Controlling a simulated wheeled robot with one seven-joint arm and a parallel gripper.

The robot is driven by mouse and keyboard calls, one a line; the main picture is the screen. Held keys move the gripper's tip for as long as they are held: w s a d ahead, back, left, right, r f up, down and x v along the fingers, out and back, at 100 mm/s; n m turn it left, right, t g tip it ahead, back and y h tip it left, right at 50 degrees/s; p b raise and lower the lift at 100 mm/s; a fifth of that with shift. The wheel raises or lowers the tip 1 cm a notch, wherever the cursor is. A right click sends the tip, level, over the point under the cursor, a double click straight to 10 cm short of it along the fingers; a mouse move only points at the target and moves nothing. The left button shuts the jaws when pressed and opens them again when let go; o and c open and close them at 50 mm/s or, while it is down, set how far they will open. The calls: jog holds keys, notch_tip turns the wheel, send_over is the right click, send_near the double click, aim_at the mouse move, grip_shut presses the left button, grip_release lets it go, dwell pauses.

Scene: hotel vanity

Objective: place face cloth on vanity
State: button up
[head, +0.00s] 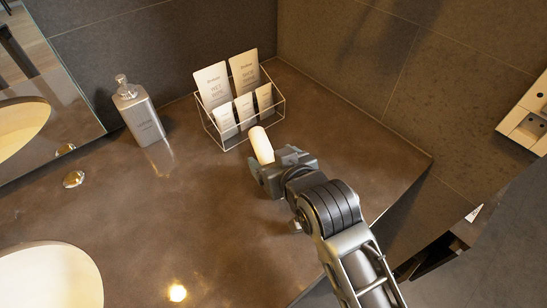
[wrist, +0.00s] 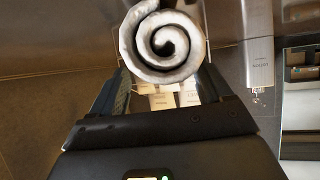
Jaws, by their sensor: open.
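The face cloth (head: 261,145) is a rolled white cloth at my gripper's end, over the vanity (head: 190,235). In the wrist view its spiral end (wrist: 160,44) faces the camera, at the top centre. My gripper (head: 262,168) is open, low over the counter in front of the wire rack. In the wrist view its fingers (wrist: 166,88) stand apart on either side below the roll. The roll's lower end is hidden by the gripper in the head view. I cannot tell whether the roll touches the counter or a finger.
A white wire rack (head: 243,132) with several cards stands just behind the cloth. A silver bottle (head: 141,114) stands to the left by the mirror (head: 45,85). A basin (head: 45,277) is at the lower left. The counter between is clear; its edge runs beneath my arm.

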jog(key=shift+r, duration=0.1)
jog(key=v, duration=1.2)
jog(key=shift+b, duration=0.4)
jog(key=shift+m+t+h, duration=0.3)
jog(key=s+d+f, duration=0.2)
jog(key=s+d, duration=0.1)
jog(key=s+d+f, duration=0.1)
jog(key=shift+s+d+f, duration=0.15)
jog(key=shift+s+d, duration=0.05)
jog(key=shift+s, duration=0.2)
jog(key=s+d+r+m+t+h, duration=0.1)
jog(key=s+d, duration=0.4)
jog(key=s, duration=0.7)
jog(key=s+d+r+m+t+h, duration=0.1)
jog(key=s+d, duration=0.4)
jog(key=s, duration=0.7)
jog(key=shift+r+m+t+h, duration=0.3)
jog(key=shift+r+m+h, duration=0.2)
jog(key=shift+h, duration=0.2)
jog(key=shift+s+r, duration=0.3)
jog(key=shift+s, duration=0.1)
